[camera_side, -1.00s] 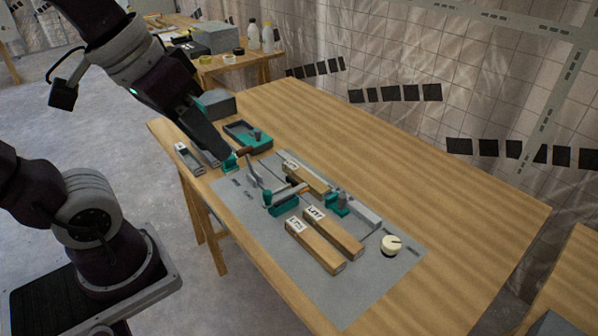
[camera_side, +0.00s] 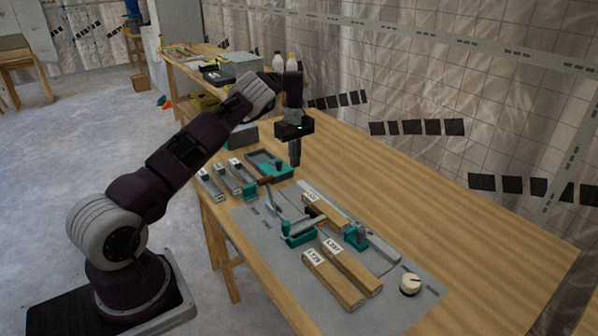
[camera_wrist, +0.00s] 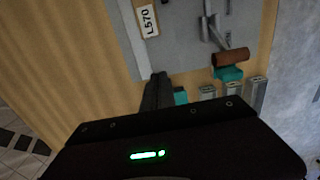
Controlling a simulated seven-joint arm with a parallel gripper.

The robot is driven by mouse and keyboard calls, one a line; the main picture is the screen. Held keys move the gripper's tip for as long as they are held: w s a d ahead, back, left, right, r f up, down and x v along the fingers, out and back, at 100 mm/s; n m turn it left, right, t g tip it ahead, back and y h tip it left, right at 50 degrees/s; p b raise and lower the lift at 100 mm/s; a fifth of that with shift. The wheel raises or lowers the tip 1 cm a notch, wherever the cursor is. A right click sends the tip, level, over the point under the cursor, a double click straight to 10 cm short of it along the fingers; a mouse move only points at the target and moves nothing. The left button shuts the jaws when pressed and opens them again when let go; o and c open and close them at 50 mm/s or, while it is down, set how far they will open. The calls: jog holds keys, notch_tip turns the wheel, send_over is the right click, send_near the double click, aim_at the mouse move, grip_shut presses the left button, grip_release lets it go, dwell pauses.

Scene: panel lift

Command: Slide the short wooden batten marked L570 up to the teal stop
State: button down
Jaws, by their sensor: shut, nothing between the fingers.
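The short wooden batten marked L570 (camera_side: 328,214) lies at the back of the grey board in the side view. Its printed label also shows at the top of the wrist view (camera_wrist: 148,20). A teal block (camera_side: 355,236), which looks like the stop, stands near the batten's right end; I cannot tell whether they touch. My gripper (camera_side: 295,163) points down, shut and empty, above the table behind the batten's left end. Its dark fingers (camera_wrist: 159,90) show in the wrist view, apart from the batten.
Two longer battens (camera_side: 350,267) (camera_side: 332,281) lie at the front of the grey board. A teal clamp with a grey cylinder (camera_side: 298,235) sits between. A cream round knob (camera_side: 410,284) is at right. The table's right is clear.

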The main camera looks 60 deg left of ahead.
notch_tip(320, 180, down, 8)
jog(key=shift+r, duration=0.15)
jog(key=shift+d+f, duration=0.25)
jog(key=shift+d, duration=1.8)
